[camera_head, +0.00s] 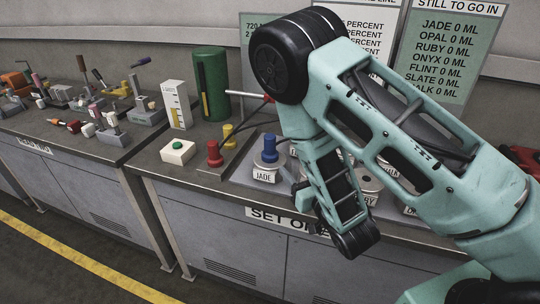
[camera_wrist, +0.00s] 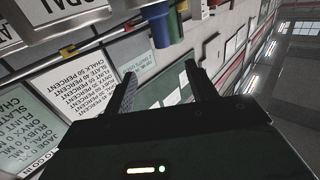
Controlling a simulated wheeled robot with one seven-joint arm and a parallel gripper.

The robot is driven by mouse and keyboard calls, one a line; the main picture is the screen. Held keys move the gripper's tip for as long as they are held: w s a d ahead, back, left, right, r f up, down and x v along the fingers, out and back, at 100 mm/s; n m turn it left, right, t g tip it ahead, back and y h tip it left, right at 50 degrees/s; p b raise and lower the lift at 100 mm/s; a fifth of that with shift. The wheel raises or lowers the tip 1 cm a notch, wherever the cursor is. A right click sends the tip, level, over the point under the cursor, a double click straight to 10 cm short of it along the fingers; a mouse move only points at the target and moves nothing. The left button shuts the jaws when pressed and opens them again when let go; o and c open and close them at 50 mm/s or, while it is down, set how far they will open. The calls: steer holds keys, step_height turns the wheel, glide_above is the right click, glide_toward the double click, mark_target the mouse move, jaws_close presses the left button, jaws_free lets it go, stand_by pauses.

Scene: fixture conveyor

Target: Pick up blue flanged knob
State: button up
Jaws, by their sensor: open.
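The blue flanged knob (camera_head: 270,149) stands upright on a light base marked JADE (camera_head: 264,177) on the counter, just left of my arm in the head view. Its wide flange sits under a narrower top. In the wrist view a blue shape (camera_wrist: 168,29) hangs down at the top edge, as that view is tipped over; I cannot tell surely that it is this knob. My gripper (camera_wrist: 160,69) is open, with nothing between its two dark fingers, which point toward the wall with the signs. In the head view my arm hides the gripper's fingers.
A tall green cylinder (camera_head: 212,84) and a gauge block (camera_head: 176,104) stand behind. Other labelled stations lie partly behind my arm.

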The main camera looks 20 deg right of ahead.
mark_target(273, 141)
steer(key=w+b, duration=0.1)
steer(key=w, duration=0.2)
steer(key=w+a+b, duration=0.1)
steer(key=w+b, duration=0.1)
steer(key=w, duration=0.1)
steer(key=w+b, duration=0.1)
steer(key=w, duration=0.3)
steer(key=shift+a+r+b, duration=0.2)
steer(key=shift+a+b, duration=0.15)
steer(key=shift+w+a+p, duration=0.2)
steer(key=shift+w+p, duration=0.15)
steer(key=shift+w, duration=0.6)
steer(key=shift+w+a+p, duration=0.2)
steer(key=shift+w+p, duration=0.2)
steer(key=shift+w, duration=0.55)
steer(key=shift+w+a+p, duration=0.2)
steer(key=shift+w+p, duration=0.15)
steer(key=shift+w, duration=0.6)
jaws_close()
